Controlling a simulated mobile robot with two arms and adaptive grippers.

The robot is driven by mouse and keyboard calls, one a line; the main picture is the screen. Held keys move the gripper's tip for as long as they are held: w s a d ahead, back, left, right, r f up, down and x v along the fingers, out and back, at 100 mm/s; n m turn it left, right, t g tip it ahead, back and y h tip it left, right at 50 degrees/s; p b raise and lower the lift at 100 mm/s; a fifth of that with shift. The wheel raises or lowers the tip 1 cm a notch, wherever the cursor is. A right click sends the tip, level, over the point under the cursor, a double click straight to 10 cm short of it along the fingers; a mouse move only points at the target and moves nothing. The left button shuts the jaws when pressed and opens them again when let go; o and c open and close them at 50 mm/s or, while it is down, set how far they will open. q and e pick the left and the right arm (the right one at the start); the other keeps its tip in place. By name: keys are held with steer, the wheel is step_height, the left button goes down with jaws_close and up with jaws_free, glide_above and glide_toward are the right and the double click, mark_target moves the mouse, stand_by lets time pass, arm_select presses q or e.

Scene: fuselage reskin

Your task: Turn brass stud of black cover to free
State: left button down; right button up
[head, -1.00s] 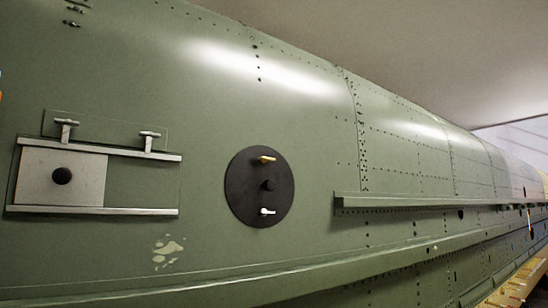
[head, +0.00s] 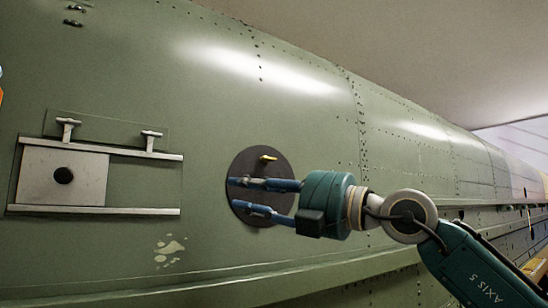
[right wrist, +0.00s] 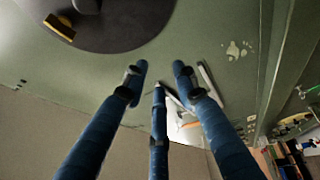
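The round black cover (head: 256,164) is on the green fuselage skin, partly behind my right gripper. Its brass stud (head: 267,158) shows near the top and points sideways. The left gripper is not in view.
A pale sliding panel (head: 90,178) with a black knob sits between two rails at left, with two T-handles (head: 67,128) above it. A long ledge (head: 130,297) runs along the fuselage below.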

mark_target(275, 156)
steer(key=d+r+m+t+h, duration=0.4)
steer(key=d+r+h, duration=0.3)
steer(key=d, duration=0.4)
steer(key=shift+y, duration=0.3)
steer(key=p+x, duration=0.2)
steer(key=x, duration=0.1)
steer(key=r+p+x, duration=0.1)
steer(key=p+x, duration=0.1)
steer(key=x, duration=0.2)
steer(key=p+x, duration=0.3)
steer(key=x, duration=0.1)
steer(key=shift+w+d+r, duration=0.1)
steer(key=shift+w+r, duration=0.25)
steer(key=shift+w, duration=0.05)
jaws_close()
